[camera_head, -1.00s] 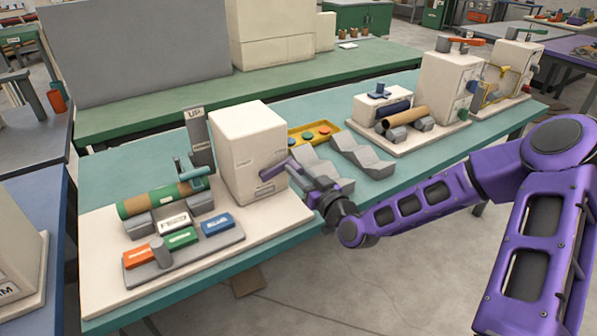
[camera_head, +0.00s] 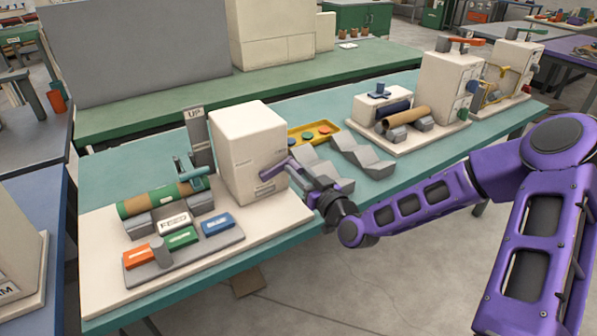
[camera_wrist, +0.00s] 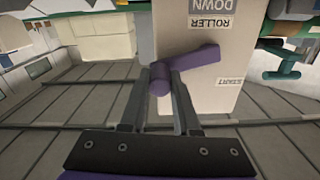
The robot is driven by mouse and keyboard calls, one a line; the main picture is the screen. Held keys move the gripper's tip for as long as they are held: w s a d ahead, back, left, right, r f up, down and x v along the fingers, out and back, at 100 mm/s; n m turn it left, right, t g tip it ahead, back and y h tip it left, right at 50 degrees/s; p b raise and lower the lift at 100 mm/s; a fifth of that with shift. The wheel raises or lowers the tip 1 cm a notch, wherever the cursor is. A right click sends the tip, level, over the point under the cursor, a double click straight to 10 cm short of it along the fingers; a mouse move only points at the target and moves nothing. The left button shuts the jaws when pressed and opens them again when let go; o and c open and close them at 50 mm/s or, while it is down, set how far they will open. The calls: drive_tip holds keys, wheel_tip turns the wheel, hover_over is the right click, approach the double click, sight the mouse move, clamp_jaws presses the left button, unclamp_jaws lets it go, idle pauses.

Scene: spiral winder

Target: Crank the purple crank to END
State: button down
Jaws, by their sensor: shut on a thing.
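The purple crank (camera_head: 277,168) sits on the side of the white winder housing (camera_head: 241,150). In the wrist view the crank (camera_wrist: 197,58) shows its arm and a round knob end between my fingers, beside printed labels reading "START", "ROLLER" and "DOWN". My gripper (camera_head: 308,182) is at the crank's outer end, and its fingers close around the knob in the wrist view (camera_wrist: 160,82). The "END" mark is not readable in either view. A green and brown roll (camera_head: 155,200) lies on its cradle left of the housing.
Orange, green and blue labelled blocks (camera_head: 181,238) sit on a grey panel in front of the roll. An upright grey "UP" plate (camera_head: 198,138) stands behind. Grey angled racks (camera_head: 360,157) and a yellow tray (camera_head: 314,134) stand right of the housing.

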drive_tip(key=shift+s+a+r+n+b, duration=0.1)
drive_tip(key=shift+r+n+b, duration=0.2)
drive_tip(key=shift+n, duration=0.3)
drive_tip(key=c, duration=0.6)
unclamp_jaws()
drive_tip(key=shift+c, duration=0.2)
drive_tip(key=p+v, duration=0.8)
drive_tip(key=v, duration=0.9)
